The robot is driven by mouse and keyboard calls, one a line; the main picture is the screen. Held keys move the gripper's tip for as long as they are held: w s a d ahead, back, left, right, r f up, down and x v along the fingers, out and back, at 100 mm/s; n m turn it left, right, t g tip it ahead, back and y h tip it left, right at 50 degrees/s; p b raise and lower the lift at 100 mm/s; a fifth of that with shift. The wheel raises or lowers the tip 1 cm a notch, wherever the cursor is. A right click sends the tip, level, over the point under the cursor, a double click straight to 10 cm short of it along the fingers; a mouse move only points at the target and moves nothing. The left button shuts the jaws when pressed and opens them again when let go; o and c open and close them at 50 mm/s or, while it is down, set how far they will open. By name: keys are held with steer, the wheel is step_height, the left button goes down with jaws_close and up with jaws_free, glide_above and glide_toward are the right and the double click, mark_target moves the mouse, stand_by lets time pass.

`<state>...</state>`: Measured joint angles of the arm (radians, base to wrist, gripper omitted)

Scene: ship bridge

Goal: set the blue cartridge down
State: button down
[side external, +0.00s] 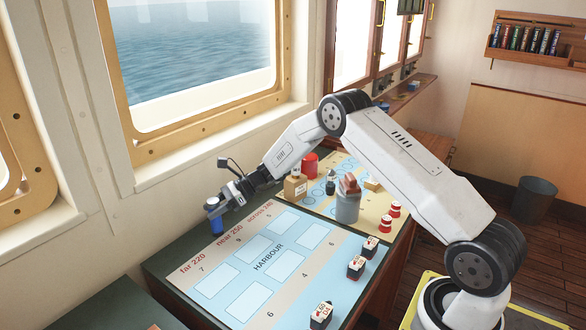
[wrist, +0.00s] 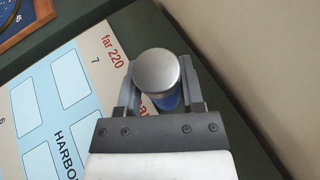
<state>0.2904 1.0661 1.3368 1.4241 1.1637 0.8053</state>
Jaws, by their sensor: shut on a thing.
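The blue cartridge (side external: 216,225) is upright between the fingers of my gripper (side external: 213,206), near the window-side edge of the harbour chart (side external: 247,268). In the wrist view its round silver top (wrist: 157,72) sits between the two fingers of my gripper (wrist: 160,92), with a little blue side showing below. My gripper is shut on it. The cartridge is beside the "far 220" and "near 250" lettering. Whether its base touches the surface I cannot tell.
The chart has several pale blank rectangles. On the tan chart behind are a grey canister (side external: 347,207), a tan bottle (side external: 295,188), a red cylinder (side external: 310,162) and red-and-white pieces (side external: 386,224).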

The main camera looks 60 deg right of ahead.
steer(key=shift+c, duration=1.1)
jaws_free()
steer(key=shift+s+d+r, duration=0.15)
steer(key=shift+d+r, duration=0.15)
steer(key=shift+d, duration=0.1)
steer(key=v, duration=1.1)
steer(key=shift+s, duration=0.15)
steer(key=shift+f, duration=0.1)
